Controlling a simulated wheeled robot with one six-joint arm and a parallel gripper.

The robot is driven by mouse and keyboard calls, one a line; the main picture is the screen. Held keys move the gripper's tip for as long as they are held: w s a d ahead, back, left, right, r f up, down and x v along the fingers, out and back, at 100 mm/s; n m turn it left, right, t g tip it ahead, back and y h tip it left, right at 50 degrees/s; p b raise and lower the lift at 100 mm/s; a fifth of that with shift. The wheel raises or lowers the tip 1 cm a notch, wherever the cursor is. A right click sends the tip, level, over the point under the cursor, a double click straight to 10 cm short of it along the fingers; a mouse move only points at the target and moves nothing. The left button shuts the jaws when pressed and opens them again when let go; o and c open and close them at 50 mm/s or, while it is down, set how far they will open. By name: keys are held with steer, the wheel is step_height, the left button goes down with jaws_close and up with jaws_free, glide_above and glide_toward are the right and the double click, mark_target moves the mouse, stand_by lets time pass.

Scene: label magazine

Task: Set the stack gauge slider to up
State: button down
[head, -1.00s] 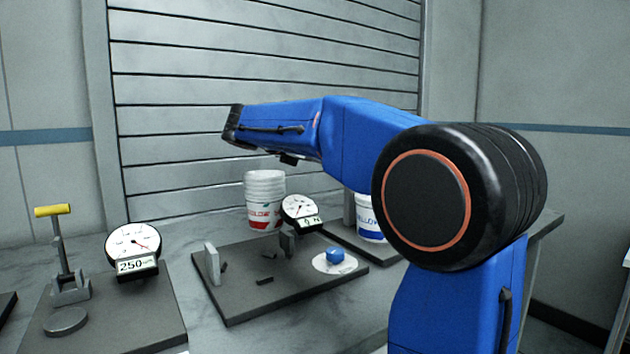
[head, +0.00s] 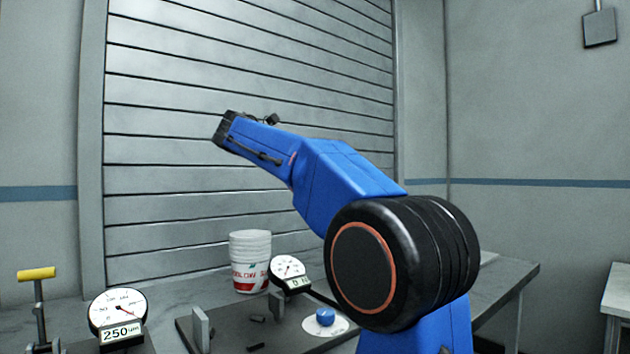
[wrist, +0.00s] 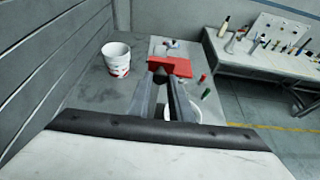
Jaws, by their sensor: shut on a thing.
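My gripper (wrist: 164,82) shows in the wrist view with its two grey fingers shut on a small dark piece (wrist: 160,72). The piece stands in front of a red panel (wrist: 178,66); I cannot tell whether it is the stack gauge slider or whether it is attached. In the head view my fingers are hidden by the arm. A round dial with a small readout (head: 289,270) stands beside a stack of white cups (head: 250,262). A second dial reading 250 (head: 118,310) is at lower left. No slider is clearly recognizable in the head view.
A blue knob on a white disc (head: 325,317) and an upright grey plate (head: 201,328) are on a dark base. A yellow-handled lever (head: 37,274) stands far left. A slatted wall (head: 250,100) rises behind the bench. A side table (wrist: 262,50) holds several bottles and tools.

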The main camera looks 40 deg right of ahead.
steer(key=shift+r, duration=0.15)
steer(key=c, duration=1.6)
jaws_free()
steer(key=v, duration=1.7)
steer(key=shift+a, duration=0.25)
